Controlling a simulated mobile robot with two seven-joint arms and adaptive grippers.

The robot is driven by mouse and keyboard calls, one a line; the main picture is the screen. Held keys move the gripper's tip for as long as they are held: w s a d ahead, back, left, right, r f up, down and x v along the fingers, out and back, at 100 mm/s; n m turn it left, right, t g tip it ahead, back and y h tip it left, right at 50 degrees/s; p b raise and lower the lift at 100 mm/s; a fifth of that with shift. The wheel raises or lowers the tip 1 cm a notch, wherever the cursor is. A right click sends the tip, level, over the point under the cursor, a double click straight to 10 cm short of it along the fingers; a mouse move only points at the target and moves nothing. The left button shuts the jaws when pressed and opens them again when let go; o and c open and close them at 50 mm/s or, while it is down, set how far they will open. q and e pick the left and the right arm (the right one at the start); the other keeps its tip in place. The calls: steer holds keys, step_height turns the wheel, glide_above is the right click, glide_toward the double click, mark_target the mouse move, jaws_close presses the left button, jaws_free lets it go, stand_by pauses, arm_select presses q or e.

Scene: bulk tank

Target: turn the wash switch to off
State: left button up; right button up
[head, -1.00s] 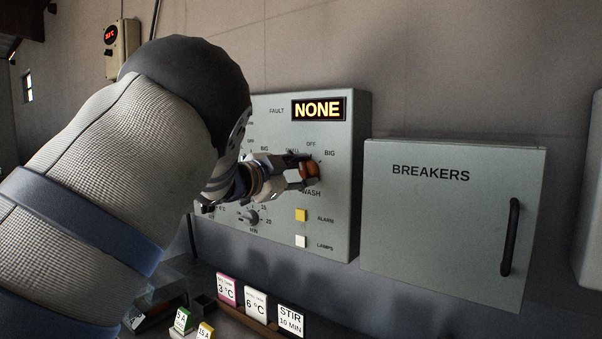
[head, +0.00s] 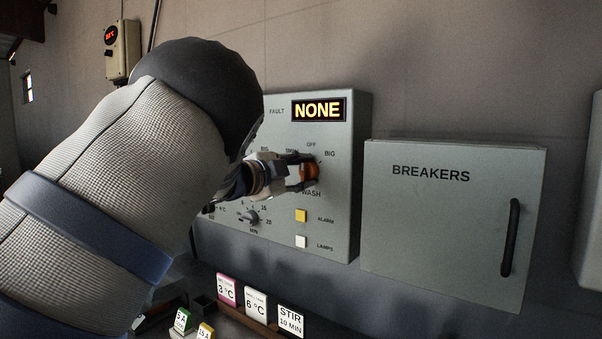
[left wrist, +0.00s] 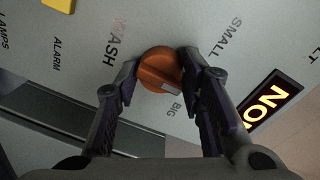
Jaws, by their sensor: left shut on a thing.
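The wash switch (head: 309,172) is an orange knob on the grey control panel, with OFF above it, BIG at its upper right and WASH below. The wrist view shows the knob (left wrist: 158,68) close up, and its pale pointer mark faces the BIG label. My left gripper (head: 303,173) is at the knob, with one finger on each side of it. In the wrist view the gripper (left wrist: 160,72) is shut on the knob. One finger hides the area between SMALL and BIG, where OFF is not visible. My right gripper is not in view.
The grey panel (head: 335,225) also has a lit NONE display (head: 319,109), a yellow alarm button (head: 301,215) and a white lamps button (head: 301,241). A BREAKERS box (head: 450,220) is at the right. Small label cards (head: 256,302) stand below. My arm hides the panel's left part.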

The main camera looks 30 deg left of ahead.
arm_select(q)
steer(key=shift+r, duration=0.3)
steer(key=o, duration=0.9)
steer(key=shift+o, duration=1.1)
steer(key=shift+f, duration=0.15)
steer(key=s+a, duration=0.1)
steer(key=s, duration=1.1)
steer(key=shift+a+r, duration=0.3)
steer(key=shift+r, duration=0.05)
